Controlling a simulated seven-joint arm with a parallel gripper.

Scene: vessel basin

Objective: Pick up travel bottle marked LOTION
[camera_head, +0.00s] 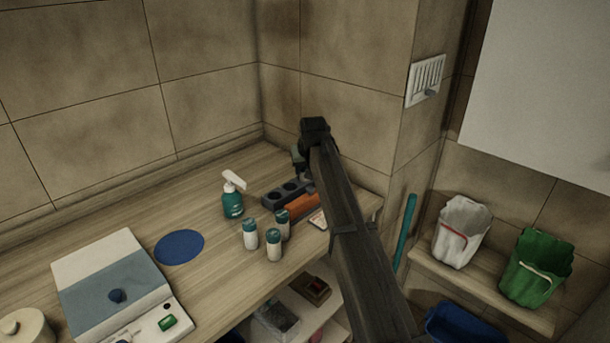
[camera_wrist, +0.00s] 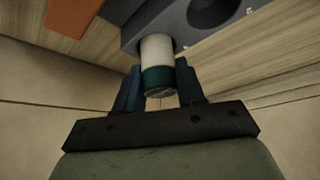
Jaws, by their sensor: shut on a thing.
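My gripper (camera_head: 300,160) is over the right end of the counter, at the far end of a dark grey holder (camera_head: 270,200) with round holes. In the wrist view its blue fingers are shut on a small white bottle with a teal cap (camera_wrist: 157,52). The bottle's white end is at the grey holder (camera_wrist: 135,30); I cannot tell whether it is still in a hole. No marking on it is readable. Three similar white bottles with teal caps stand on the counter: one at left (camera_head: 250,236), one at right (camera_head: 282,226), one in front (camera_head: 274,247). Their labels are too small to read.
A teal pump bottle (camera_head: 233,204) stands left of the holder. An orange block (camera_head: 302,206) lies in front of the holder. A blue round mat (camera_head: 180,247) and a scale-like device (camera_head: 112,285) are further left. Tiled walls close off the back and right.

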